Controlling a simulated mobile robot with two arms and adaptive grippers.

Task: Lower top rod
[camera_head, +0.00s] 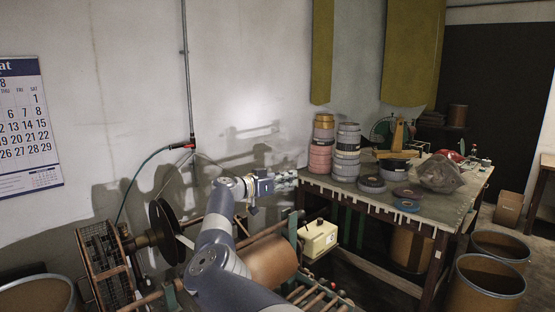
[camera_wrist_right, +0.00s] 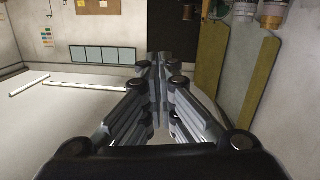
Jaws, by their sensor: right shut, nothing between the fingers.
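My right arm rises from the bottom middle of the head view. Its gripper (camera_head: 286,180) is up above the winding machine, in front of the wall, and points right. In the right wrist view the gripper (camera_wrist_right: 158,68) is shut, with its fingers together and nothing between them. On the machine, a thin brown rod (camera_head: 262,234) runs just above a wide brown roll (camera_head: 270,262), below the gripper and apart from it. I cannot tell for sure that this is the top rod. My arm hides part of the machine. My left gripper is not in view.
A black disc (camera_head: 161,232) and a wire-framed reel (camera_head: 103,262) stand left of my arm. A cream box (camera_head: 318,239) sits right of the roll. A table (camera_head: 440,212) with stacked tape rolls (camera_head: 347,150) stands to the right. Barrels (camera_head: 485,285) stand at the lower right.

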